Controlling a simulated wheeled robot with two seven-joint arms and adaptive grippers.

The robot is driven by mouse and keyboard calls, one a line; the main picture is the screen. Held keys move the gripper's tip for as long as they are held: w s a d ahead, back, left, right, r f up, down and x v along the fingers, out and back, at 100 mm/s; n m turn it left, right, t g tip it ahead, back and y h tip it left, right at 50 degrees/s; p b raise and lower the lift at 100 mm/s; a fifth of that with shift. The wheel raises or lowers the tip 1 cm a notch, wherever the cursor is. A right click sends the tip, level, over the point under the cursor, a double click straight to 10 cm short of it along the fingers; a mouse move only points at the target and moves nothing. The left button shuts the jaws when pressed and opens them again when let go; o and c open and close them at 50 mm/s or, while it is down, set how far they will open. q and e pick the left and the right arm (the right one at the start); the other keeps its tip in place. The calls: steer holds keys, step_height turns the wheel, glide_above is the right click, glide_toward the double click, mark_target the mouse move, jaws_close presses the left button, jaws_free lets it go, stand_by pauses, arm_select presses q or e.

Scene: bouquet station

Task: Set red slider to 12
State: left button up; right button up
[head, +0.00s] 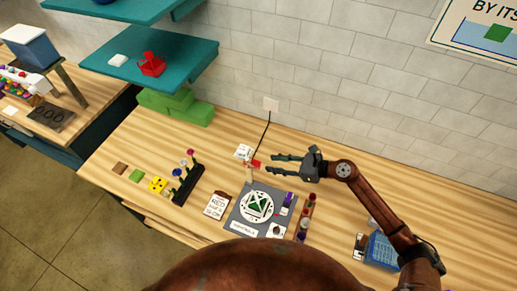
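My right gripper (272,166) reaches in from the right above the wooden table. Its two dark fingers point left and are spread apart, with nothing seen between them. A small red piece (256,163) sits just left of the fingertips, close to a small white device (243,152) with a black cord. It is too small to tell whether this is the red slider, and no number scale is readable. A grey board (240,222) with a round white disc and green shape lies below the gripper. A purple piece (288,199) is on its right side. My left gripper is out of view.
A note card (216,205) lies left of the board. A dark rack (186,185) with coloured knobs stands further left. A wooden rack of small bottles (305,218) stands right of the board. A blue basket (382,250) is at right. Table behind my gripper is clear.

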mark_target(260, 163)
steer(key=x, duration=0.1)
steer(key=p+x, duration=0.1)
steer(key=x, duration=0.2)
steer(key=shift+s+a+r+p, duration=0.2)
steer(key=shift+s+a+p, duration=0.1)
steer(key=shift+a, duration=0.15)
steer(key=shift+w+a+f+p, duration=0.35)
steer(key=shift+w+a+f, duration=0.4)
steer(key=shift+a, duration=0.25)
steer(key=shift+s+a, duration=0.1)
steer(key=shift+s, duration=0.05)
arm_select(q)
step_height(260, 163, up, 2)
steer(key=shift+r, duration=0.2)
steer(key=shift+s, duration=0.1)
arm_select(e)
steer(key=shift+f, duration=0.1)
steer(key=c, duration=0.7)
jaws_close()
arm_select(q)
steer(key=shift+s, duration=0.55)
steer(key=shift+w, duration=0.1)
